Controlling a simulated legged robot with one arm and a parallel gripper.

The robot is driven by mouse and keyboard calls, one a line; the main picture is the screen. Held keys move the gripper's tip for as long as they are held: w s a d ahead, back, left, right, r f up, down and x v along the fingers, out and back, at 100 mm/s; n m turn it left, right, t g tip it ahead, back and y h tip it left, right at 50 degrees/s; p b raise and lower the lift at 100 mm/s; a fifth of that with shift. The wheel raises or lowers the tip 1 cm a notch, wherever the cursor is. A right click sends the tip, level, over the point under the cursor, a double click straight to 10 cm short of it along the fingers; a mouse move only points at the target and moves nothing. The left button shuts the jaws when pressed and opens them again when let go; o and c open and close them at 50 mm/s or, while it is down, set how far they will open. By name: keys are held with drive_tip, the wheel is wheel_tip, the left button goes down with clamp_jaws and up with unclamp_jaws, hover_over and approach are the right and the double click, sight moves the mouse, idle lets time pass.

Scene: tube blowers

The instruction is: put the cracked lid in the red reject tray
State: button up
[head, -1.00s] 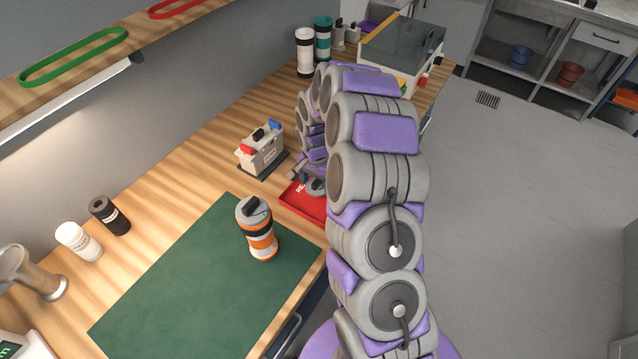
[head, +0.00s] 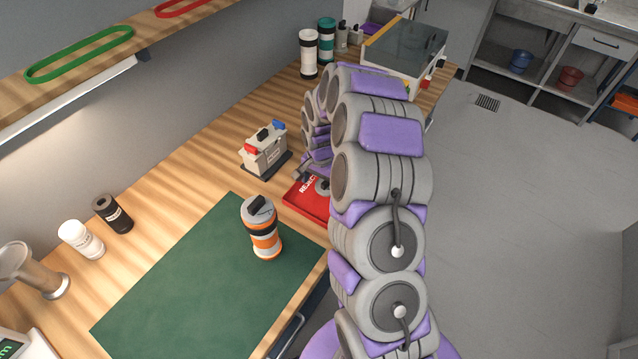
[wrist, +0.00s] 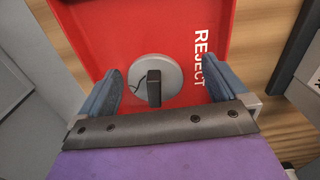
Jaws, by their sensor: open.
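The cracked lid (wrist: 156,80) is a round grey disc with a black upright handle and a thin dark crack line at its left. It lies in the red reject tray (wrist: 120,20), near the "REJECT" lettering. My gripper (wrist: 163,72) is open, with a finger on each side of the lid and clear of its handle. In the head view, the lid (head: 323,187) shows in the tray (head: 305,203), partly hidden by my arm.
An orange and white canister (head: 264,232) with a grey lid stands on the green mat (head: 190,280). A grey box with red and blue terminals (head: 264,155) stands behind the tray. White and teal canisters (head: 326,42) and a glass-topped case (head: 405,50) are at the far end.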

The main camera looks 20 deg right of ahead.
sight(322, 183)
drive_tip(key=r, duration=0.2)
drive_tip(key=d+r, duration=0.1)
drive_tip(key=r, duration=0.1)
drive_tip(key=d+r+p, duration=0.1)
drive_tip(key=r, duration=0.1)
drive_tip(key=shift+d+r, duration=0.25)
drive_tip(key=shift+r, duration=0.15)
drive_tip(key=s+a+r+n, duration=0.3)
drive_tip(key=s+a+r, duration=0.2)
drive_tip(key=s+r, duration=0.35)
drive_tip(key=s+a+r+n, duration=0.4)
drive_tip(key=s+a+r, duration=0.2)
drive_tip(key=s+r, duration=0.3)
drive_tip(key=s+a+n+g, duration=0.1)
drive_tip(key=s+n, duration=0.3)
drive_tip(key=s, duration=1.6)
drive_tip(key=shift+s+a+r+g+p, duration=0.15)
drive_tip(key=shift+a+r+g+p, duration=0.15)
drive_tip(key=shift+a+r+g, duration=0.1)
